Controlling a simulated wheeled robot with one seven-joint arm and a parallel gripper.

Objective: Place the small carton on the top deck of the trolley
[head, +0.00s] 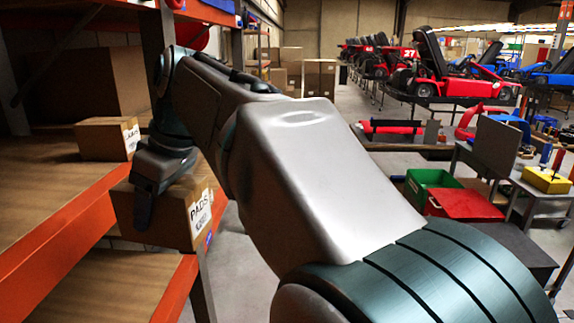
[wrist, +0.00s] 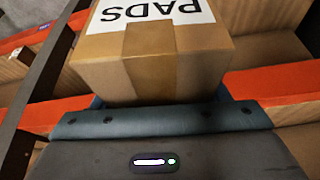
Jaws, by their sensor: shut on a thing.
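A brown carton (head: 172,220) with a white "PADS" label hangs in my gripper (head: 150,195), beside the orange-edged shelves at the left of the head view. The gripper comes from above and one finger shows against the carton's near side; the other finger is hidden. In the wrist view the same carton (wrist: 180,72) fills the top middle, against the gripper's palm, with tape down its face. I cannot tell for sure which thing is the trolley; a dark flat deck (head: 516,248) shows at the lower right, partly hidden by my arm.
Another labelled carton (head: 107,138) sits on the wooden shelf (head: 45,165) at the left. A green bin (head: 428,184), a red box (head: 463,204) and a grey bench with a yellow box (head: 546,180) stand at the right. Karts stand farther back.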

